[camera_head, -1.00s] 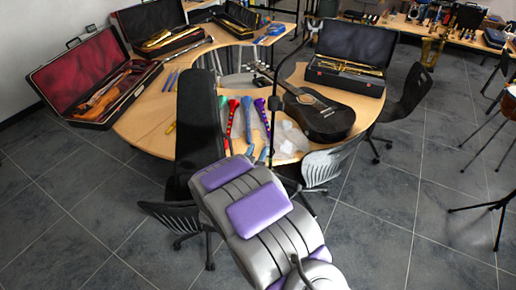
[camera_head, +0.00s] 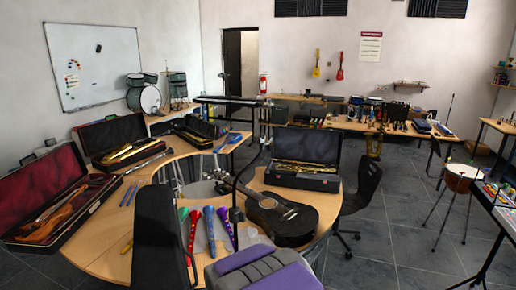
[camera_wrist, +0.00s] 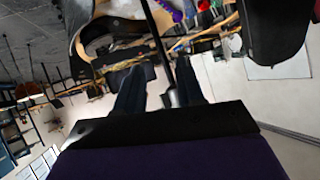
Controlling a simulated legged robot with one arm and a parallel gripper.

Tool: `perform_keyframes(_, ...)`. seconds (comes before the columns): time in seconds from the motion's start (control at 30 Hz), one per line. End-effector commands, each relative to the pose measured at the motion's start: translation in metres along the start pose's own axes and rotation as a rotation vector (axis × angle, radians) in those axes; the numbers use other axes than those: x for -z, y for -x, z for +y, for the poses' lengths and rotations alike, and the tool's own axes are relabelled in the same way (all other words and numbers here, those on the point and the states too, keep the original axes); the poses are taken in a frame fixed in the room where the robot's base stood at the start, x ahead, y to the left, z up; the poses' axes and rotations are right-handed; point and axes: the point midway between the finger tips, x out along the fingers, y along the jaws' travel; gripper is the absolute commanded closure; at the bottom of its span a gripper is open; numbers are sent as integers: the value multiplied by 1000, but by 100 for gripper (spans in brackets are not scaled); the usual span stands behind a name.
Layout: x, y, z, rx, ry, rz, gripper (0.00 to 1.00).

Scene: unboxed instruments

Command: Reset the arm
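In the head view, my grey and purple arm (camera_head: 265,270) is folded low at the bottom edge, in front of the table. My gripper does not show clearly there. In the wrist view, the two dark fingers of my gripper (camera_wrist: 158,88) stand apart, so it is open. No object is visibly held. A thin dark rod (camera_wrist: 157,38) shows behind the fingers, and its distance from them is unclear. The wrist picture looks upside down, with the instruments at its top.
A curved wooden table (camera_head: 100,262) holds a black guitar (camera_head: 282,218), coloured recorders (camera_head: 209,228), an upright black case (camera_head: 160,240) and open instrument cases. A thin stand rises near the guitar. A chair (camera_head: 360,195) stands at right. Floor (camera_head: 385,240) is clear right of it.

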Motion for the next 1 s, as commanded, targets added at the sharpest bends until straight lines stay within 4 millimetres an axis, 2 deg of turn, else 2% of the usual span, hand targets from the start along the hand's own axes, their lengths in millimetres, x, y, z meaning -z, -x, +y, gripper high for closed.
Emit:
perform_keyframes(0.03,5,12,6,15,-8,-47,62)
perform_keyframes(0.17,2,47,19,52,-5,-194,62)
perform_keyframes(0.37,-12,115,50,78,20,-417,62)
perform_keyframes(0.57,-37,197,93,61,59,-639,62)
perform_keyframes(0.9,-91,353,177,-73,103,-1004,62)
perform_keyframes(1.0,-104,390,194,-118,103,-1086,62)
